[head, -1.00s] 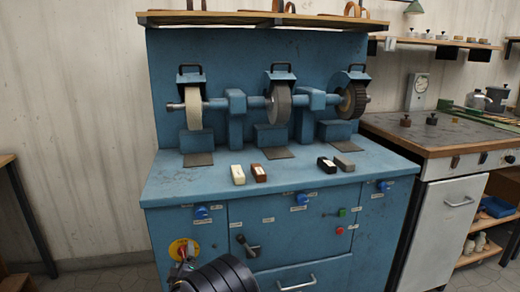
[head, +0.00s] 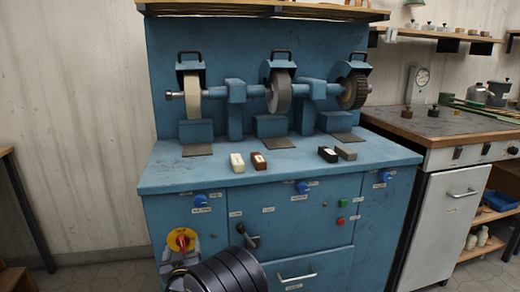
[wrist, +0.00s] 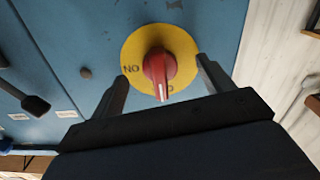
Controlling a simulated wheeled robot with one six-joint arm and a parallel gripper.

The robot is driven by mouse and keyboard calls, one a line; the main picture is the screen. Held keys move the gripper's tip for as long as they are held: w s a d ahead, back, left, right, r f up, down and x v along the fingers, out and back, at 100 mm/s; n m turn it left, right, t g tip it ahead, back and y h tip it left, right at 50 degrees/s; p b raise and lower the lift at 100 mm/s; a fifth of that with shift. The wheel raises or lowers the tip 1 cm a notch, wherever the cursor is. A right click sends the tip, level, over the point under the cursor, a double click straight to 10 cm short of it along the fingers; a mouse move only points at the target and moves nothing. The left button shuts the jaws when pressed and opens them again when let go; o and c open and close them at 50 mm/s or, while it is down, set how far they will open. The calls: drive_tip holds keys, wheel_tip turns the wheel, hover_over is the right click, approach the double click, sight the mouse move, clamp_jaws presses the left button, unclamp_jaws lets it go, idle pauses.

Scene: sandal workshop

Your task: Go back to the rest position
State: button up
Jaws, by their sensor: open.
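A red rotary switch on a yellow disc (head: 182,239) sits low on the left of the blue grinding machine's front (head: 290,225). In the wrist view the red knob (wrist: 159,68) stands on its yellow disc, its white mark pointing toward the bottom of the picture. My gripper (wrist: 162,73) is open, with one finger on each side of the disc's lower part and gaps between the fingers and the knob. In the head view my gripper (head: 178,262) shows just below the switch, partly hidden by my dark arm.
A black lever (head: 246,235) is on the machine front, right of the switch. Several small blocks lie on the ledge below the grinding wheels (head: 279,92). A workbench (head: 455,130) stands at the right. Floor shows free at the lower left.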

drive_tip(key=shift+m+b, duration=0.45)
drive_tip(key=shift+m, duration=0.55)
drive_tip(key=shift+s+d, duration=0.15)
drive_tip(key=shift+s, duration=0.3)
